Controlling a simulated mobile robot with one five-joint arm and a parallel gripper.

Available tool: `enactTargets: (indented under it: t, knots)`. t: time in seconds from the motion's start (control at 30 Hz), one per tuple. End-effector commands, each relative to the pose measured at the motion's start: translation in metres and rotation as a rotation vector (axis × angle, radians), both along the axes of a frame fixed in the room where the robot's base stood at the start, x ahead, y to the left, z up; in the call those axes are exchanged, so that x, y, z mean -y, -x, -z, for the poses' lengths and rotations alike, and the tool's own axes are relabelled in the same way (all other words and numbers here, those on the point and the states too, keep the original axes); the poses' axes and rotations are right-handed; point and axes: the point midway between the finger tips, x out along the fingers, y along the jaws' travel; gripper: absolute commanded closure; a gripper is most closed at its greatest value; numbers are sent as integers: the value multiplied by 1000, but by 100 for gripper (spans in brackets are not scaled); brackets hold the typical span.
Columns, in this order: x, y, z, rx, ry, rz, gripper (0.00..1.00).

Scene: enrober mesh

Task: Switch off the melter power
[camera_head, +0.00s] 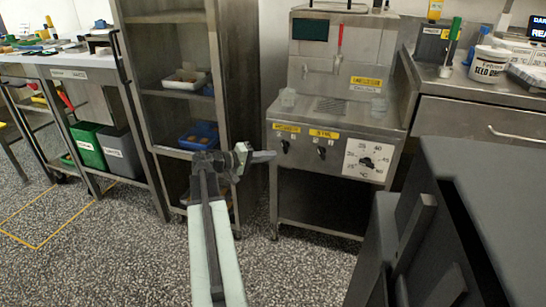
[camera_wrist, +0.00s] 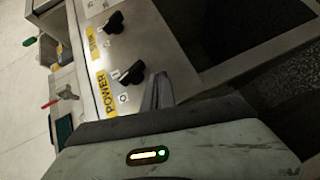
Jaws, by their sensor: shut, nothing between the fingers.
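The melter is a steel cabinet (camera_head: 340,70) right of centre in the head view. Its front has two black knobs under yellow labels and a white temperature dial (camera_head: 367,161). The left knob (camera_head: 285,147) is the power knob; in the wrist view this knob (camera_wrist: 131,73) sits beside the POWER label (camera_wrist: 106,93). Small white marks lie beside it, and its exact setting is hard to read. My gripper (camera_head: 272,156) is shut and empty, just left of and slightly below that knob. In the wrist view the closed fingertips (camera_wrist: 158,82) are close beside it; contact cannot be told.
The second knob (camera_head: 321,153) is right of the power knob and also shows in the wrist view (camera_wrist: 115,21). A steel shelf rack (camera_head: 135,110) stands left of the melter. A bench with a drawer (camera_head: 480,117) is at the right. Open speckled floor lies in front.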

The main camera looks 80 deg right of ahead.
Motion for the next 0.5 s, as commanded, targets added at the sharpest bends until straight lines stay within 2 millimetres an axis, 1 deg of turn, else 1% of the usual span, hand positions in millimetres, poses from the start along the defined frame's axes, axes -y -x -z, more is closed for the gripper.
enactTargets:
  t: [0.03,0.07,0.1,0.3,0.4,0.5]
  knots:
    - [3,-10,9,0,-1,-3,100]
    - [3,-16,12,0,-1,-3,100]
    - [-6,-21,13,0,-1,-3,100]
    - [-38,-56,24,0,0,-2,100]
    - [-50,-69,28,0,0,-1,100]
    - [-57,-78,30,0,0,0,100]
